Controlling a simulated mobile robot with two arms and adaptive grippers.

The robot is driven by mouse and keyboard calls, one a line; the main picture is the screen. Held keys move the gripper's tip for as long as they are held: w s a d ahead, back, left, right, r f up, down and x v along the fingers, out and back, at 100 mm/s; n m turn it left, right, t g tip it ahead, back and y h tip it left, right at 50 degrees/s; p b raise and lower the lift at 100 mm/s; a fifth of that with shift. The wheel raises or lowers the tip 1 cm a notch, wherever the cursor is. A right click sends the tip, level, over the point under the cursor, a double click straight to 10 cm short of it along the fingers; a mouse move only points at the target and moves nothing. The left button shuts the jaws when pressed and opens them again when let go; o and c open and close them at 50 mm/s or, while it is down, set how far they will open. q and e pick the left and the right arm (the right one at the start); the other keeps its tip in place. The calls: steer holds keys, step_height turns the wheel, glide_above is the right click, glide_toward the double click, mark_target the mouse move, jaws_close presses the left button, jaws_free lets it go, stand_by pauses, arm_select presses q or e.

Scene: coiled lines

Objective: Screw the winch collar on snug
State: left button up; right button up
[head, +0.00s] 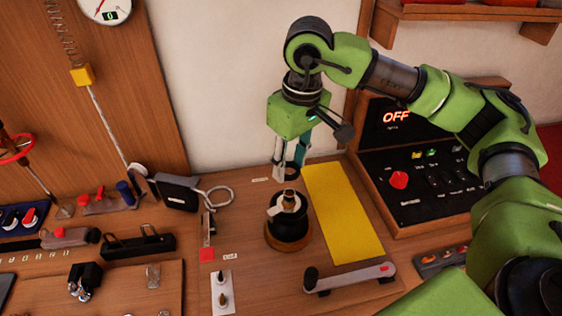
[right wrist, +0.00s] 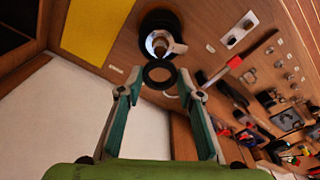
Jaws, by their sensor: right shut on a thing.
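The winch (head: 289,228) is a dark drum on a brass-coloured base, standing on the wooden bench, with a pale arm and a post at its top. It also shows in the right wrist view (right wrist: 158,22), beyond my fingertips. My right gripper (head: 288,179) hangs just behind and above the winch in the head view. In the right wrist view its two fingers (right wrist: 160,90) are shut on a dark ring, the collar (right wrist: 159,87). The collar is apart from the winch post in that picture; the exact gap cannot be told. My left gripper is not in view.
A yellow strip (head: 343,212) lies right of the winch, with a grey handle (head: 350,278) in front. A control box (head: 407,160) reading OFF stands at the right. A ring-ended fitting (head: 217,197) and a white plate with pegs (head: 221,293) lie left.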

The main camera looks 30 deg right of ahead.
steer(key=shift+s+d+f+b, duration=0.1)
steer(key=shift+s+f+b, duration=0.1)
steer(key=shift+f, duration=0.3)
steer(key=shift+s+d+f+b, duration=0.1)
steer(key=shift+f+b, duration=0.1)
steer(key=shift+f, duration=0.3)
steer(key=f, duration=0.1)
steer(key=f+b, duration=0.1)
steer(key=shift+w+a+f+b, duration=0.1)
steer(key=shift+w+f+b, duration=0.1)
steer(key=shift+f+b, duration=0.7)
arm_select(q)
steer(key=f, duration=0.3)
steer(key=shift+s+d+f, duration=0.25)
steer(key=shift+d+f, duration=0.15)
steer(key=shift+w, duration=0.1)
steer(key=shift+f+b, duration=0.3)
steer(key=shift+b, duration=0.05)
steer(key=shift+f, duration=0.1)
